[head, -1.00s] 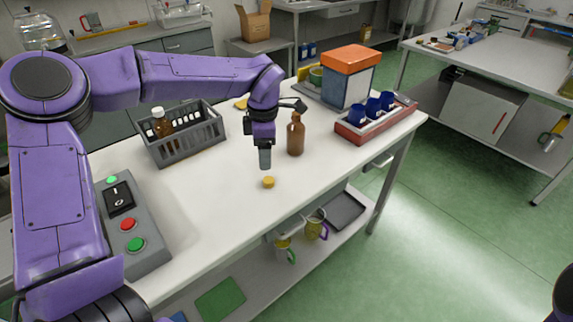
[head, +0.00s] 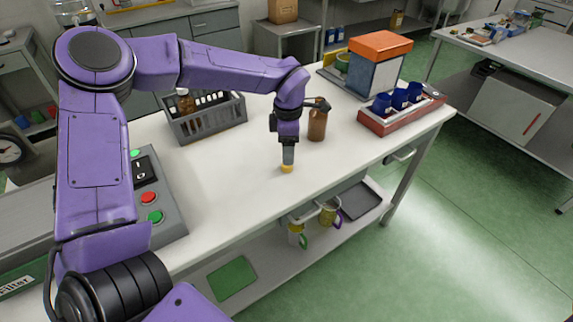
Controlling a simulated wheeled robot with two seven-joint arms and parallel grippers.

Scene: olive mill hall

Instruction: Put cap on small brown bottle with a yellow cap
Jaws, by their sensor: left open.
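The small yellow cap (head: 286,169) lies on the white table top (head: 235,195). My left gripper (head: 288,163) points straight down right over the cap, its fingertips at or just above it. The jaws are open, though the gap between the fingers is hard to see from here. The small brown bottle (head: 317,124) stands upright on the table, just right of and behind the gripper. Its neck is partly covered by a dark part of my wrist, so its top is hard to see. My right gripper is not in view.
A grey crate (head: 210,122) holding a brown bottle stands behind left. A red tray (head: 385,124) with blue cups and an orange-topped box (head: 375,75) stand at the right. A control box (head: 160,205) with buttons sits front left. The table's front middle is clear.

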